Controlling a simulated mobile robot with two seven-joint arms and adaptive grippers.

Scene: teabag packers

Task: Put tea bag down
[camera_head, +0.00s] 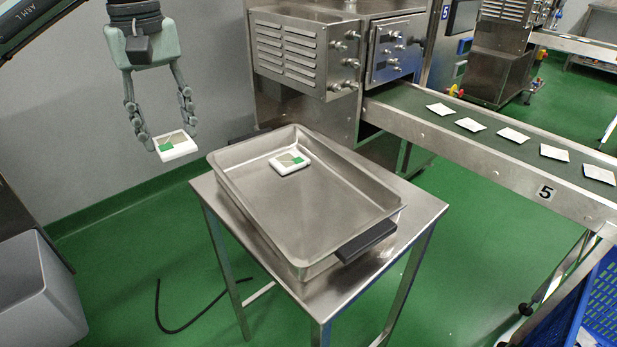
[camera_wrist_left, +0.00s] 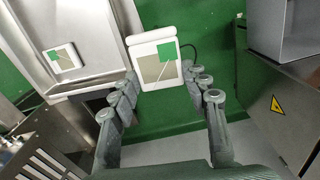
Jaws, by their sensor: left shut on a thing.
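My left gripper (camera_head: 165,138) is shut on a white tea bag (camera_head: 177,147) with a green and beige label. It holds this tea bag in the air, left of the steel tray (camera_head: 222,178) and above the tray's level. The held tea bag (camera_wrist_left: 155,58) also shows between the fingers in the left wrist view. A second tea bag (camera_head: 289,162) lies flat inside the tray near its far left end; the left wrist view shows it too (camera_wrist_left: 62,57). My right gripper is not in view.
The tray stands on a small steel table (camera_head: 425,206) and has a black handle (camera_head: 367,241) at its near right end. Most of the tray floor is bare. A conveyor (camera_head: 440,128) with several white packets runs at the right. A grey bin (camera_head: 38,290) and blue crate (camera_head: 603,300) stand at the sides.

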